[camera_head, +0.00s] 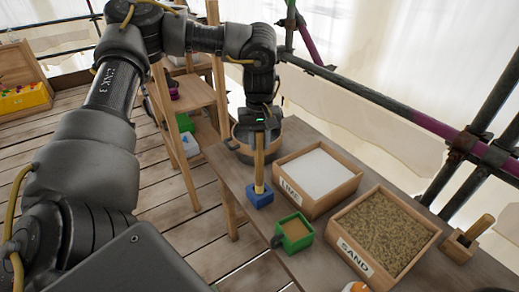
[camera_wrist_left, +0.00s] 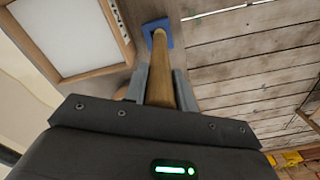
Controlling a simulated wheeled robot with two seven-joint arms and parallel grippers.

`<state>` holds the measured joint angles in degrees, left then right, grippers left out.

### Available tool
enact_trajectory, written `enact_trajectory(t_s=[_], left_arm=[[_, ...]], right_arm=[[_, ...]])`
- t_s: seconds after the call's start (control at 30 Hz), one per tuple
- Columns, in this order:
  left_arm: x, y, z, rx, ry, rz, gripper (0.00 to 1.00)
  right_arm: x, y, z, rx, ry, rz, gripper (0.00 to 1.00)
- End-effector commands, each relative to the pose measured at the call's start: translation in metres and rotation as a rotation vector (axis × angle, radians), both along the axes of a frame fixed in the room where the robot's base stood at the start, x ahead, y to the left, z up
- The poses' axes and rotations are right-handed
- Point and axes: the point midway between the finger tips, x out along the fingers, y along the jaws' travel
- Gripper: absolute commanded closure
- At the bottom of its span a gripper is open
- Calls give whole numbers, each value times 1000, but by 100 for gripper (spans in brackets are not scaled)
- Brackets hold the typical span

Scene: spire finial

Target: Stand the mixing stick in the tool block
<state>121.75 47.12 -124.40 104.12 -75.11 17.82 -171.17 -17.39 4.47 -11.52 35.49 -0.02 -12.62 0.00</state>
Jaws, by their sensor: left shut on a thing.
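The mixing stick (camera_head: 260,160) is a pale wooden rod, held nearly upright at the table's left edge. My left gripper (camera_head: 262,127) is shut on its upper part. The stick's lower end meets a small blue block (camera_head: 259,197) on the table, which looks like the tool block. In the left wrist view the stick (camera_wrist_left: 160,75) runs from between my left fingers (camera_wrist_left: 160,88) to the blue block (camera_wrist_left: 149,27). Its end overlaps the block, but I cannot tell how deep it sits. My right gripper is not in view.
The lime tray (camera_head: 343,197) and sand tray (camera_head: 428,262) stand to the right. A wooden holder with a handle (camera_head: 461,247) is at far right.

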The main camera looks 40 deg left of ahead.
Motion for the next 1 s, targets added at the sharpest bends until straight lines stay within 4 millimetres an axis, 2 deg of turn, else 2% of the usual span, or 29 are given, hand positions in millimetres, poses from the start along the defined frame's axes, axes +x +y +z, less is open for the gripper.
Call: enact_trajectory(t_s=[0.13, 0.33, 0.77, 0.8, 0.93, 1.0], left_arm=[[7, 5, -9, 2, 2, 4, 100], [6, 4, -36, 0, 1, 1, 100], [6, 4, -43, 0, 0, 1, 100], [7, 4, -43, 1, -1, 1, 69], [7, 4, -43, 1, -1, 1, 52], [7, 4, -43, 1, -1, 1, 52]], right_arm=[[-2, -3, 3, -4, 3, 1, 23], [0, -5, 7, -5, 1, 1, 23], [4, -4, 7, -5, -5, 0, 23], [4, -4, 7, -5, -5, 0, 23], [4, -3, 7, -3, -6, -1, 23], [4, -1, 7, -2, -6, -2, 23]])
